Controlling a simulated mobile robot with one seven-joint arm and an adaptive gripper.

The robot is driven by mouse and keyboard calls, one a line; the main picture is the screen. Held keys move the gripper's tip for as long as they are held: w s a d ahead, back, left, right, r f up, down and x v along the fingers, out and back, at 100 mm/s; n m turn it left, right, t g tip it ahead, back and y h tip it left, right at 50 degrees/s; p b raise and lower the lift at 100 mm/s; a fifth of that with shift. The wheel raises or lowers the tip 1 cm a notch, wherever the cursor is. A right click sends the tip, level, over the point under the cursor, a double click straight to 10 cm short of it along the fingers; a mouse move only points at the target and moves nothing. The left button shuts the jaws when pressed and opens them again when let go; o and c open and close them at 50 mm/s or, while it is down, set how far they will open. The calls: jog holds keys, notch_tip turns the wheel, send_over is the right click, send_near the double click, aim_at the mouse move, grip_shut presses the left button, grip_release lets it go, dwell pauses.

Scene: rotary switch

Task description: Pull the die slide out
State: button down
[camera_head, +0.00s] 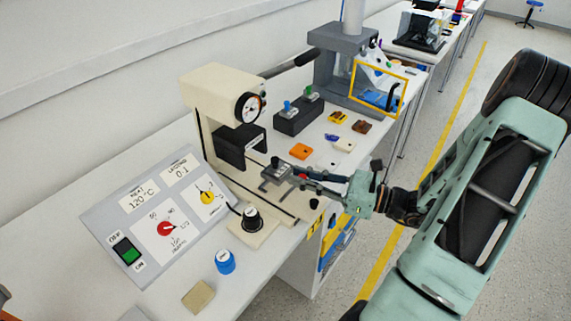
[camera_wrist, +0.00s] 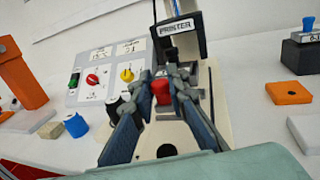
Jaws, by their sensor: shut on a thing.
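The die slide (camera_head: 272,172) is a grey metal piece in front of the cream press (camera_head: 205,95), low down by the dark heater block (camera_head: 240,148). A red knob (camera_wrist: 161,91) at its front shows in the wrist view. My gripper (camera_head: 299,178) reaches in from the right, and its fingers (camera_wrist: 163,100) are shut on the red knob from both sides. The fingers hide part of the slide. The dark block with a "PRINTER" label (camera_wrist: 178,27) stands above and behind it in the wrist view.
A control panel (camera_head: 158,212) and a black-capped knob (camera_head: 252,219) stand left of the slide. A blue cylinder (camera_head: 225,262) and a tan block (camera_head: 198,296) lie nearer. Orange (camera_head: 301,151) and white pieces lie behind the gripper. The table's front edge is close to the arm.

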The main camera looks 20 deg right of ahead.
jog(key=shift+s+d+f, duration=0.1)
jog(key=c, duration=1.9)
grip_release()
jog(key=shift+s, duration=0.1)
jog(key=v, duration=1.2)
